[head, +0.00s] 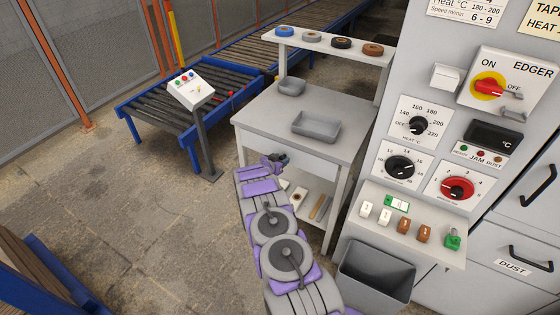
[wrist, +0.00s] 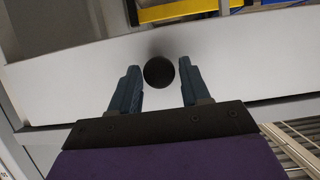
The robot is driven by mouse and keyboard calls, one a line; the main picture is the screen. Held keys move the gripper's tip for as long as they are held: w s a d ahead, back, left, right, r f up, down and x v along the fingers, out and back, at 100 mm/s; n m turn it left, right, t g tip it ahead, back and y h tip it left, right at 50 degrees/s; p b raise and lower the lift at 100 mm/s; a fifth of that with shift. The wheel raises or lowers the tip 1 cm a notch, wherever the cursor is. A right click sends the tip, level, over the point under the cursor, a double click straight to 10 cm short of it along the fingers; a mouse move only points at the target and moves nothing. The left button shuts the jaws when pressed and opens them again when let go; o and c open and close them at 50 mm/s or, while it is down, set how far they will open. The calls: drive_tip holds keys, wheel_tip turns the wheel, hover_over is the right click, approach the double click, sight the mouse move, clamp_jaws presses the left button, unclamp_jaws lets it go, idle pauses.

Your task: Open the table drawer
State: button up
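The table (head: 325,95) is light grey and stands in the middle of the head view. Its white drawer front (head: 310,157) is under the tabletop; it also fills the wrist view as a pale panel (wrist: 255,65). A round black knob (wrist: 158,72) sits on the panel in the wrist view. My gripper (head: 277,161) is at the drawer's left part in the head view. In the wrist view my gripper (wrist: 158,88) is open, one finger on each side of the knob, with gaps between. The knob is hidden by my gripper in the head view.
Grey trays (head: 317,126) lie on the tabletop, and tape rolls (head: 341,43) sit on the shelf above. A grey control machine (head: 455,140) and a dark bin (head: 375,274) stand to the right. A button post (head: 205,140) stands left.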

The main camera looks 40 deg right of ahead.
drive_tip(key=shift+d+f, duration=0.15)
drive_tip(key=shift+d, duration=0.05)
drive_tip(key=shift+c, duration=1.4)
drive_tip(key=shift+a, duration=0.3)
drive_tip(key=c, duration=0.4)
clamp_jaws()
drive_tip(key=shift+d, duration=0.1)
drive_tip(key=s+a+p, duration=0.2)
drive_tip(key=s+a, duration=0.2)
drive_tip(key=a, duration=0.7)
drive_tip(key=s+a+p, duration=0.3)
drive_tip(key=s+a, duration=0.2)
drive_tip(key=a, duration=0.6)
drive_tip(key=shift+p, duration=0.3)
drive_tip(key=shift+a+r, duration=0.1)
drive_tip(key=shift+r, duration=0.1)
drive_tip(key=o, duration=1)
unclamp_jaws()
